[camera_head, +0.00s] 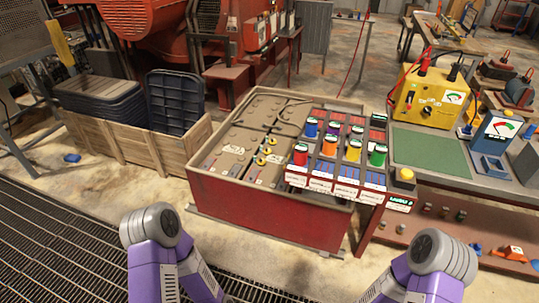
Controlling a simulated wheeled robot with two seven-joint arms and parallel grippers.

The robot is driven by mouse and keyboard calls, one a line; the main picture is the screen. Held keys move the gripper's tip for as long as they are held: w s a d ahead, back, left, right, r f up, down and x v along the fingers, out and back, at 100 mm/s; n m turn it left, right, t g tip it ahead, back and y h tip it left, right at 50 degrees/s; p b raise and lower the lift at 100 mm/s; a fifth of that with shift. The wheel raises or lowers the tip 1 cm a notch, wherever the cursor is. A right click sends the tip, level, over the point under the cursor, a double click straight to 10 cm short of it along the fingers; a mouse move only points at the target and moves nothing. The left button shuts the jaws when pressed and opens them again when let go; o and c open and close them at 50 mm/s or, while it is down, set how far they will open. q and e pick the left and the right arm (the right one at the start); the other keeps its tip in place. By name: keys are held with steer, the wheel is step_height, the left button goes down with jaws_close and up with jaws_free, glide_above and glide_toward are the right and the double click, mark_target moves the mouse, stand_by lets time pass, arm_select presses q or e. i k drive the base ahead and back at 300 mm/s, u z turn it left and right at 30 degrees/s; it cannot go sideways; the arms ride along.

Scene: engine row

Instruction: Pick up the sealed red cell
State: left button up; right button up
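A red cell (300,155), a short upright cylinder with a light top, stands at the front left of the dark rack (338,168) with labelled slots. Whether it is sealed is too small to tell. A blue cell (312,127) stands behind it and an orange cell (329,145) to its right. A yellow cell (353,149) and a green cell (377,155) stand further right in the rack. Only purple and grey links of my two arms show at the bottom edge. Neither gripper is in view, and nothing of mine touches the cells.
The rack sits at the right side of a red bin (270,212) with battery-like blocks. A yellow meter box (430,93), a green mat (429,150) and a blue-grey gauge (493,135) occupy the bench at right. A wooden crate (140,146) with dark trays stands at left.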

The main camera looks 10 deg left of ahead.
mark_target(301, 149)
steer(key=u, duration=1.75)
steer(key=i, duration=1.25)
steer(key=z, duration=1.7)
